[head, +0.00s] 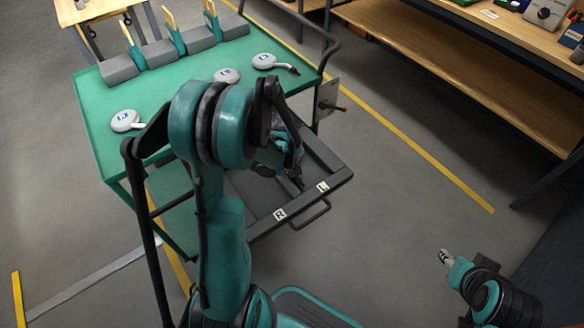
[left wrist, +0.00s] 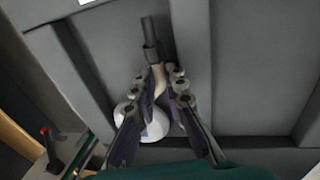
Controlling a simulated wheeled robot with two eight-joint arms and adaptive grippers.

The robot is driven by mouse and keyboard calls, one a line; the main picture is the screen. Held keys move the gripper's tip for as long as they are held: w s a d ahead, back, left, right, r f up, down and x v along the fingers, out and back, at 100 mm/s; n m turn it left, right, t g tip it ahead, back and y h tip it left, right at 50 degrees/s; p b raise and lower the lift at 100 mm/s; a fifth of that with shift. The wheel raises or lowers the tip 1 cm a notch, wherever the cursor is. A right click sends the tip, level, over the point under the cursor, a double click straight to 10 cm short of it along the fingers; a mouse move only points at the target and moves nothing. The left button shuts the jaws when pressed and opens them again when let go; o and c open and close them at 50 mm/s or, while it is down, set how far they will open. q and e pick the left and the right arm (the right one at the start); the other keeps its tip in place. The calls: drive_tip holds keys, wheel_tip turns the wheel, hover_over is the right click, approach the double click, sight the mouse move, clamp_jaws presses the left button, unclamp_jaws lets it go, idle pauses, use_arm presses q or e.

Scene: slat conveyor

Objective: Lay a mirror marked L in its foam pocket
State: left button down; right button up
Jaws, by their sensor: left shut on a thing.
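My left gripper (head: 292,172) is shut on a mirror and hangs over the dark grey foam tray (head: 262,232). In the left wrist view the fingers (left wrist: 165,85) close around the cream stem of the held mirror (left wrist: 155,126). Its white round head is below the fingers and its dark stem end points up. Its letter cannot be read. The tray has front labels R (head: 280,214) and L (head: 322,186); the gripper appears over the L side. Whether the mirror touches the foam is unclear. My right gripper (head: 445,258) is at lower right, fingers too small to judge.
The green cart top (head: 172,88) carries a mirror at the left (head: 125,120), one in the middle (head: 227,76) and one at the right (head: 265,62). Several grey blocks (head: 120,70) line its far edge. A wooden shelf (head: 470,85) stands right; the floor between is clear.

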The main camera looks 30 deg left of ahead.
use_arm(q)
drive_tip(key=shift+f, duration=0.35)
drive_tip(key=c, duration=1.5)
unclamp_jaws()
drive_tip(key=r, duration=0.4)
drive_tip(key=s+r, duration=0.1)
drive_tip(key=r, duration=0.3)
drive_tip(key=s+r, duration=0.1)
drive_tip(key=r, duration=0.2)
drive_tip(key=shift+s+a+r, duration=0.2)
drive_tip(key=shift+r, duration=0.2)
drive_tip(key=s+d+r+m+t, duration=0.1)
drive_tip(key=s+d+r+m, duration=0.1)
drive_tip(key=s+d+m, duration=0.1)
drive_tip(key=s+d+r+m+t, duration=0.2)
drive_tip(key=s+d+m, duration=0.2)
drive_tip(key=d+m, duration=0.2)
drive_tip(key=s+d+r+m+t, duration=0.2)
drive_tip(key=s+d+r+m, duration=0.1)
drive_tip(key=d+m, duration=0.1)
drive_tip(key=shift+s+d+m, duration=0.3)
drive_tip(key=shift+s+d, duration=0.1)
drive_tip(key=shift+d, duration=0.35)
